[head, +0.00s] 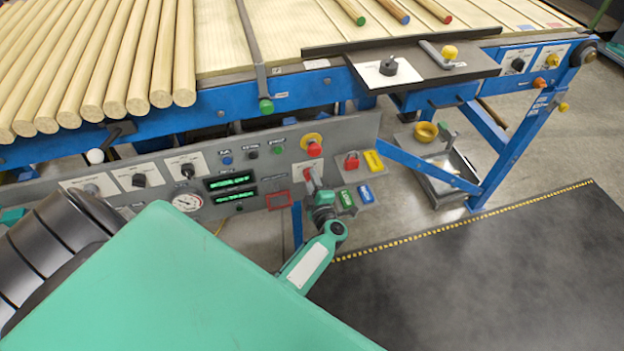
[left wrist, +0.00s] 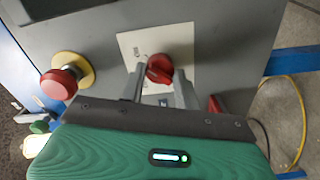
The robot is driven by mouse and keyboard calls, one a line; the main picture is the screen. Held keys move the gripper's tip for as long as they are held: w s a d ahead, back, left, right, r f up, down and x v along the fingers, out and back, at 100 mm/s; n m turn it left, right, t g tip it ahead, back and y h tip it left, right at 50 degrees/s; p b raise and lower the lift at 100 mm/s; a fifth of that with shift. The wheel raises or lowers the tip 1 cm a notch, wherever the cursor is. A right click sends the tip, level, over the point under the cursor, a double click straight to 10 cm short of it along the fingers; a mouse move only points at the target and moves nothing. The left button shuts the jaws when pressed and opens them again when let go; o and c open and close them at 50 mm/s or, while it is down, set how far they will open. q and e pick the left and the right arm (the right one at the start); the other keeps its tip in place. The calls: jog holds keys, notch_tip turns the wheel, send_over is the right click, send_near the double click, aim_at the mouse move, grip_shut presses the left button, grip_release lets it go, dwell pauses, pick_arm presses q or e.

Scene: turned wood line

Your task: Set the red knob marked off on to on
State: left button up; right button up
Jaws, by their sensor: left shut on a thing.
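The red knob (left wrist: 160,66) sits on a pale square plate (left wrist: 182,47) on the grey panel. In the left wrist view it is between the two fingers of my left gripper (left wrist: 160,80), which is shut on it. The markings on the plate are too small to read, and the fingers cover part of it. In the head view my left gripper (head: 313,184) reaches the panel at the pale plate, and it mostly hides the knob there. My right gripper is not in view.
A red mushroom button on a yellow base (head: 313,147) is close by the plate. The grey panel (head: 345,130) also carries black knobs, a gauge (head: 187,202) and green displays (head: 232,181). A red padlock (head: 351,161) and coloured tags hang to the right. Wooden rods lie above.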

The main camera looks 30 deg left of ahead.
pick_arm(q)
jog(key=shift+d, duration=0.1)
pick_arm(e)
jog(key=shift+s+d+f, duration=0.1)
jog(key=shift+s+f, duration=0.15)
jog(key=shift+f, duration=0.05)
pick_arm(q)
jog(key=o, duration=1)
